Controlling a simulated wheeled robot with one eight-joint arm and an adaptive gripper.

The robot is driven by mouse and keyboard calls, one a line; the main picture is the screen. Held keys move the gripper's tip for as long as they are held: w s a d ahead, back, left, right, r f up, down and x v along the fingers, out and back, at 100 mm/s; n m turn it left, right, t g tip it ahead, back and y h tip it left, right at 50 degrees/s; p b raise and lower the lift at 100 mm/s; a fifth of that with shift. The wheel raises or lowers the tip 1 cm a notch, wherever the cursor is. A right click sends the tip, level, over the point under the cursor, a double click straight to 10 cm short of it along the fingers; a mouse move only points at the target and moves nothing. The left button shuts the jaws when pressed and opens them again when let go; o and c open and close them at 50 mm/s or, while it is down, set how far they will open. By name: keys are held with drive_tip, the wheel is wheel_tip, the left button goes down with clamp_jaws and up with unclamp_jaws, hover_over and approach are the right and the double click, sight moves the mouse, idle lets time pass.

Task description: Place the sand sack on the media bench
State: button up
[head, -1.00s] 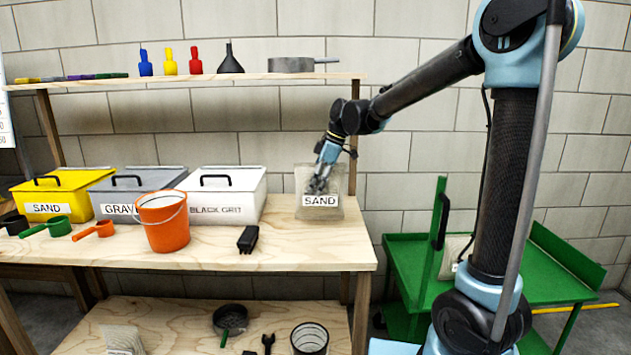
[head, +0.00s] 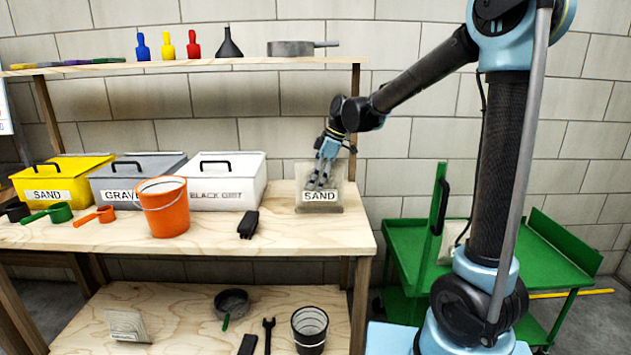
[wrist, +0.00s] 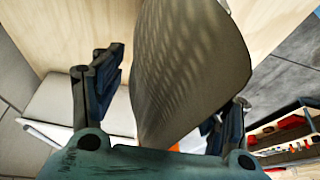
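The sand sack (head: 334,178) is a pale grey-beige bag with a SAND label. It stands upright on the right end of the wooden media bench (head: 290,240), close to the wall. My gripper (head: 320,182) is at its upper front, fingers spread. In the wrist view the sack (wrist: 190,75) rises between the two fingers of my gripper (wrist: 165,95). A clear gap shows beside the left finger; the right finger is partly hidden behind the sack, so contact there cannot be told.
Yellow (head: 75,180), grey (head: 135,180) and white (head: 228,180) bins stand left of the sack, with an orange bucket (head: 163,208) in front. A shelf (head: 250,65) runs above. A green cart (head: 400,235) stands right.

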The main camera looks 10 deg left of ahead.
drive_tip(key=v, duration=1.2)
drive_tip(key=shift+r, duration=0.1)
drive_tip(key=shift+s, duration=0.15)
